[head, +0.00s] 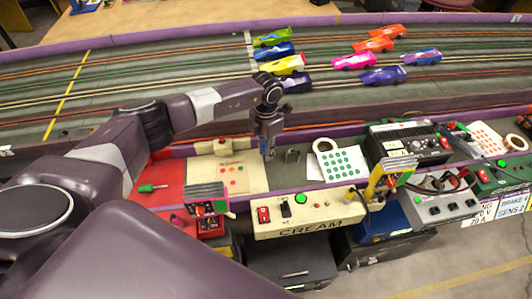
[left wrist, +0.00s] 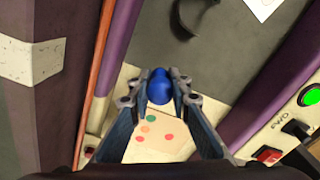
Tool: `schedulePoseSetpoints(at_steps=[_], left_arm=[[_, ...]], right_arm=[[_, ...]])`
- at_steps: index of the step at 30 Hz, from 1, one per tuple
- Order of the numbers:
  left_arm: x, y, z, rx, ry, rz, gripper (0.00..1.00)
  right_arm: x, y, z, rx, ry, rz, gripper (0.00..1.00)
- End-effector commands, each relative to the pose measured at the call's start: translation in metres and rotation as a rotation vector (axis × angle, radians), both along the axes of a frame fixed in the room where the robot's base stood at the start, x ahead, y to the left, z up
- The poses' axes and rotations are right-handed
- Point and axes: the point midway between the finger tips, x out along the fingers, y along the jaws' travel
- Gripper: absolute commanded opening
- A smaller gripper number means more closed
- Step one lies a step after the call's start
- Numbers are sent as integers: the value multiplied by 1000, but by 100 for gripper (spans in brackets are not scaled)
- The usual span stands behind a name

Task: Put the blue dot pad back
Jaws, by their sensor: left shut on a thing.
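My left gripper (head: 268,152) hangs over the right edge of the cream panel (head: 243,157) in the head view. In the left wrist view its fingers (left wrist: 158,90) are shut on a small rounded blue piece (left wrist: 159,84), which looks like the blue dot pad. Only a little of the piece shows in the head view. Below it in the wrist view lies a light card (left wrist: 143,148) with several green, red and orange dots. The piece seems above the surface; I cannot tell how far. My right gripper is not in view.
The CREAM control box (head: 280,222) stands in front. Behind is the slot track (head: 200,75) with several cars.

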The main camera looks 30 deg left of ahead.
Motion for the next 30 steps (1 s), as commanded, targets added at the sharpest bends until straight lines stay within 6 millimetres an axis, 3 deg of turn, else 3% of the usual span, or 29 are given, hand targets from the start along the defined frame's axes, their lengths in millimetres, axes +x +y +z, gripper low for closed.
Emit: schedulePoseSetpoints(at_steps=[4,16,17,21,30], left_arm=[[0,0,-15,0,0,0,0],[0,0,-21,0,-1,0,0],[0,0,-19,0,-1,0,21],[0,0,-19,0,-1,0,35],[0,0,-17,0,-1,0,35]], right_arm=[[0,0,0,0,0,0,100],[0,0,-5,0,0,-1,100],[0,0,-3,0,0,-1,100],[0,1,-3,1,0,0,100],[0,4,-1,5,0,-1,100]])
